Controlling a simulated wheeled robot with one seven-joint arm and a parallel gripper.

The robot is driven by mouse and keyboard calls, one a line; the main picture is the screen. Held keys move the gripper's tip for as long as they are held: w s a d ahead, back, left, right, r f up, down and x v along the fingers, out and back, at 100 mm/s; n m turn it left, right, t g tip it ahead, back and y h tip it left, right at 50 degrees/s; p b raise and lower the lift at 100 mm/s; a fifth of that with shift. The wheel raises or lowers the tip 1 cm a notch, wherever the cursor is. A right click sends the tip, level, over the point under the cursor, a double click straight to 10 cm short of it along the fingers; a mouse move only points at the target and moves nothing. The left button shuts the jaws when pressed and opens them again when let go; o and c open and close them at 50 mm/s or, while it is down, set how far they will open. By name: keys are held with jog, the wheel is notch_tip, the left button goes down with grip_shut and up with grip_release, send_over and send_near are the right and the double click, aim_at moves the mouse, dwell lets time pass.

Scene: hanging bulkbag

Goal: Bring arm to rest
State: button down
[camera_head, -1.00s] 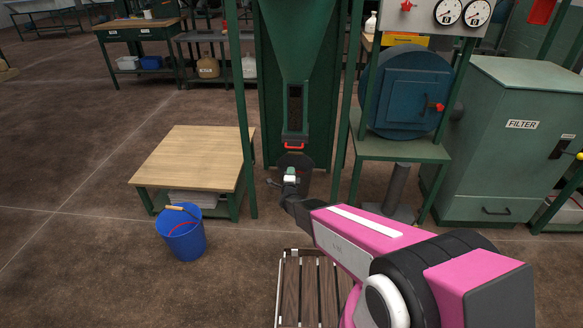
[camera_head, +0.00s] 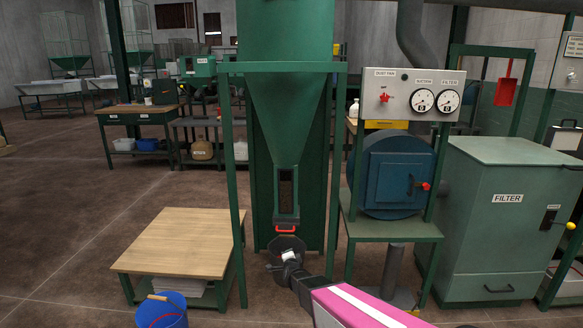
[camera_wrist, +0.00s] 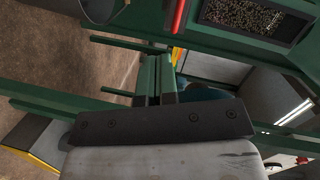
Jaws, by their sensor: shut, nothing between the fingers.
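My gripper (camera_head: 289,256) is held out in front of me, just below the red handle (camera_head: 285,229) at the bottom of the green hopper (camera_head: 287,110). It appears apart from the handle, with nothing seen in it. In the wrist view its two fingers (camera_wrist: 156,78) lie close together, shut and empty. The red handle also shows there at the top (camera_wrist: 178,15), beside a window of grainy material (camera_wrist: 255,18). My pink and black arm reaches up from the bottom of the head view.
A low wooden-topped table (camera_head: 180,240) stands left, with a blue bucket (camera_head: 160,312) before it. Green frame posts (camera_head: 238,200) flank the hopper. A blue round-bodied unit (camera_head: 398,180) and a green filter cabinet (camera_head: 510,215) stand right. Open floor lies at far left.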

jog(key=s+d+r+n+g, duration=0.3)
jog(key=s+d+n+g, duration=0.1)
jog(key=s, duration=0.5)
jog(key=s+d+r+n+g+h, duration=0.1)
jog(key=s+d+r+n+g, duration=0.3)
jog(key=s+d, duration=0.5)
jog(key=s+d+r+n+g+h, duration=0.1)
jog(key=s+d+r+n+g, duration=0.3)
jog(key=s+d+g, duration=0.3)
jog(key=s+n+g, duration=0.1)
jog(key=s, duration=0.2)
jog(key=shift+s+d, duration=0.2)
jog(key=shift+s, duration=0.1)
